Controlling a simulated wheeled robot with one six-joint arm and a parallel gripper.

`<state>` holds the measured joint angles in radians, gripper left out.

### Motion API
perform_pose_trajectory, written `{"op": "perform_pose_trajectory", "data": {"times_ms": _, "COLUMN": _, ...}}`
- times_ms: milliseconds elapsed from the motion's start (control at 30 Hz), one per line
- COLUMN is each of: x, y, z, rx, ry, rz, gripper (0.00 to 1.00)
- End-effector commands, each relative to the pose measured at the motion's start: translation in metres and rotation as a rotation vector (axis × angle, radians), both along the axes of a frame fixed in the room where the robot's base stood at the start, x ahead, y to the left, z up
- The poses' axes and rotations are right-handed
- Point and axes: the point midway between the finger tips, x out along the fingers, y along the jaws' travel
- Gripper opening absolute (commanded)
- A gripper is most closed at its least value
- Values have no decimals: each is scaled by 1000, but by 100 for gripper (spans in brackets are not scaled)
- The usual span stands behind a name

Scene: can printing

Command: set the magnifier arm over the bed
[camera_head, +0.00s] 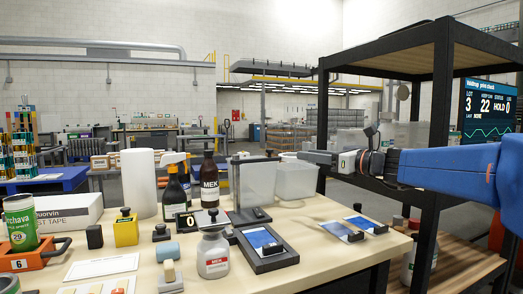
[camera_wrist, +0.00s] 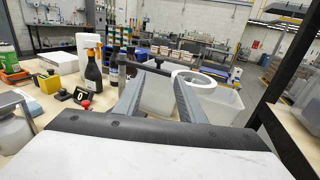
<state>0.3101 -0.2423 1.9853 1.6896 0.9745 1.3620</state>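The magnifier arm (camera_head: 255,159) appears to be a thin dark horizontal bar on a dark upright, with a black knob on top. In the wrist view a pale ring (camera_wrist: 193,88), seemingly its lens head, lies by the tip of my right finger. My gripper (camera_head: 304,157) points left at about the bar's height, just right of its end. In the wrist view my gripper (camera_wrist: 158,82) has its two fingers apart, with no clear hold on anything. The bed appears to be the dark flat plate (camera_head: 276,263) with a blue card, nearer the bench's front; I cannot be sure.
A black shelf frame (camera_head: 440,110) rises close to my arm on the right.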

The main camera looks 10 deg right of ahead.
Motion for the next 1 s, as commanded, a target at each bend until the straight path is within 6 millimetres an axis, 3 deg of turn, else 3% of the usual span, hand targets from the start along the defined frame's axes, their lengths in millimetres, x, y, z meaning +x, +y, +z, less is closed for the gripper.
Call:
{"op": "perform_pose_trajectory", "data": {"times_ms": 267, "x": 20, "y": 16, "z": -1, "rx": 1, "ry": 2, "rz": 3, "gripper": 36}}
{"op": "perform_pose_trajectory", "data": {"times_ms": 1000, "x": 118, "y": 91, "z": -1, "rx": 0, "ry": 1, "rz": 3, "gripper": 36}}
